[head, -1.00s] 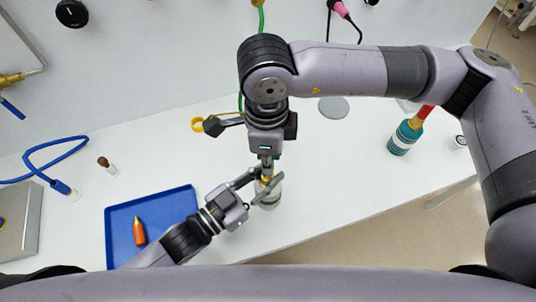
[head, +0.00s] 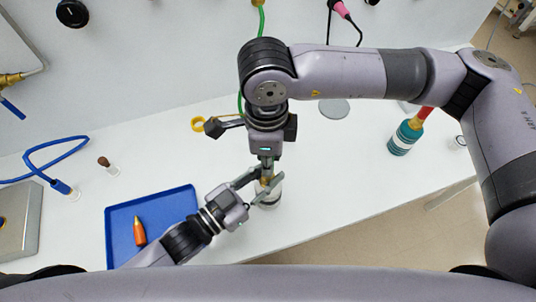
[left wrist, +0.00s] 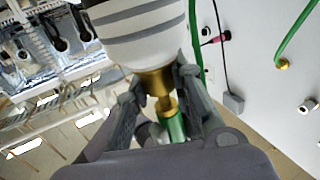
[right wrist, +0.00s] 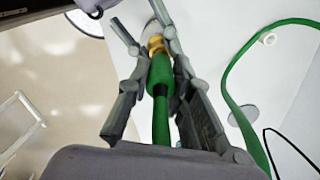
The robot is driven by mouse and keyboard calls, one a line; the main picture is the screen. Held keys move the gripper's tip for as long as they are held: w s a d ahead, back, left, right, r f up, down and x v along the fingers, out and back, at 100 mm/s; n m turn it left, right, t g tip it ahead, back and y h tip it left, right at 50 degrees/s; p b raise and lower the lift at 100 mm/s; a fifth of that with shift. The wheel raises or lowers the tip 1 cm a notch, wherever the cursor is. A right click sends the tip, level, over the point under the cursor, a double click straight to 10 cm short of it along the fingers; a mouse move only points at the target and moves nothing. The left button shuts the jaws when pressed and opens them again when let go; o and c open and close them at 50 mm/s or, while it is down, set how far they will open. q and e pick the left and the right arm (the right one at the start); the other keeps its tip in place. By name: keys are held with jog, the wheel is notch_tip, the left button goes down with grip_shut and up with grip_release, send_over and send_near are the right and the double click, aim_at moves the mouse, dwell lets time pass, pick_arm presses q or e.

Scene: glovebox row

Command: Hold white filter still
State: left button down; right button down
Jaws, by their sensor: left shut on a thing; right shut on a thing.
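The white filter (left wrist: 140,30) with grey bands and a brass neck (left wrist: 155,84) fills the top of the left wrist view. My right gripper (right wrist: 146,36) is shut on a green hose connector (right wrist: 160,75). This connector is in line with the brass fitting and appears to meet it; the exact contact is hard to see.
A blue tray (head: 170,208) with an orange-brown item (head: 139,232) lies to the left. A teal-banded bottle (head: 404,138) with a red top stands to the right. A small brown-topped vial (head: 108,166) and blue hose (head: 42,160) are farther left. The worktop's front edge is close.

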jog(key=shift+f, duration=0.6)
jog(key=c, duration=1.3)
grip_release()
jog(key=shift+c, duration=0.2)
notch_tip(320, 180, up, 12)
jog(key=shift+r, duration=0.1)
